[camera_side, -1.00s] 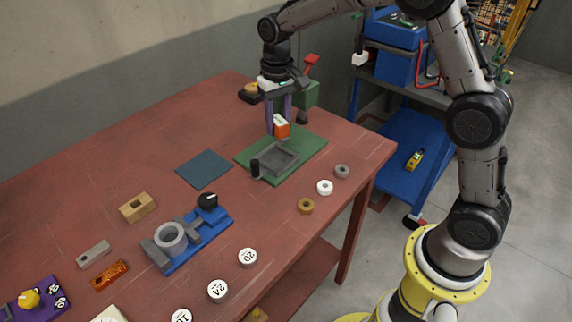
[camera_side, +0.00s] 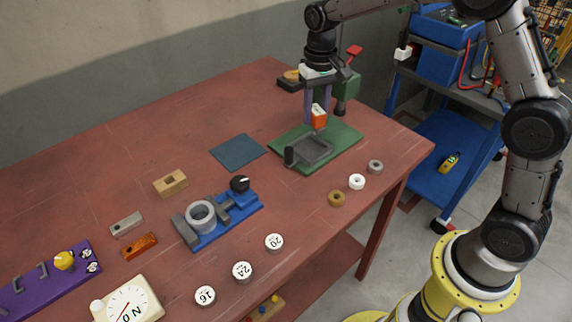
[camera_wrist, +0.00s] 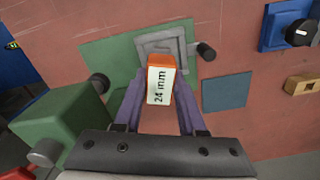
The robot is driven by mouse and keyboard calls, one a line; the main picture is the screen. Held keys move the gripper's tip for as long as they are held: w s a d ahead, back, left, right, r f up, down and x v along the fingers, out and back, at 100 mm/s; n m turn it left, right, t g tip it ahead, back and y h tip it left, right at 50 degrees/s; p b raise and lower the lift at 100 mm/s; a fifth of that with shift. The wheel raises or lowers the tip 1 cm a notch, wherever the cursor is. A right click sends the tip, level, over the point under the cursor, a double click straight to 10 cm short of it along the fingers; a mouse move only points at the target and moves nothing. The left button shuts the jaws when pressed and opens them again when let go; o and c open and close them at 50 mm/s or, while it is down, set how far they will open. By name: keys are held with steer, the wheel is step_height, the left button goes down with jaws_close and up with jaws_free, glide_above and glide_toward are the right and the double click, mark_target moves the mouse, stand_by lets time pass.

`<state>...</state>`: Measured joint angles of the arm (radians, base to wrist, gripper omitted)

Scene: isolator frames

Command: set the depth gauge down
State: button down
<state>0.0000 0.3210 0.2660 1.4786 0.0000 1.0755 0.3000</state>
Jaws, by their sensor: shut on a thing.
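The depth gauge appears to be the small orange and white block (camera_side: 319,119), marked "24 mm" in the wrist view (camera_wrist: 161,86). My gripper (camera_side: 317,106) is shut on it, with a purple finger on either side in the wrist view (camera_wrist: 158,102). The gauge is held over the green base plate (camera_side: 345,138), above or just behind the grey square vise (camera_side: 313,150). A small tip shows under the gauge in the side view. Whether it touches anything below cannot be told.
A green machine head (camera_side: 347,86) with a red lever stands close behind my gripper. A flat dark blue pad (camera_side: 238,152) lies left of the plate. Small rings, including a white one (camera_side: 357,181), lie in front. A blue fixture (camera_side: 222,219) stands further left.

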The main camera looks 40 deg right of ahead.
steer(key=n, duration=0.4)
steer(key=shift+s+r+n, duration=0.15)
steer(key=shift+s+n, duration=0.25)
steer(key=shift+s+a+r+n, duration=0.2)
steer(key=shift+a+n, duration=0.1)
steer(key=shift+n, duration=0.6)
steer(key=s+a+r+n, duration=0.2)
steer(key=s+a+n, duration=0.1)
steer(key=a+n, duration=0.4)
steer(key=s+a+r+n, duration=0.3)
steer(key=s+a+n, duration=0.1)
steer(key=a+n, duration=0.3)
steer(key=s+a+r+n, duration=0.3)
steer(key=a+n, duration=0.3)
steer(key=a, duration=0.4)
steer(key=shift+s+a+n, duration=0.25)
steer(key=shift+n, duration=0.15)
steer(key=shift+w, duration=0.1)
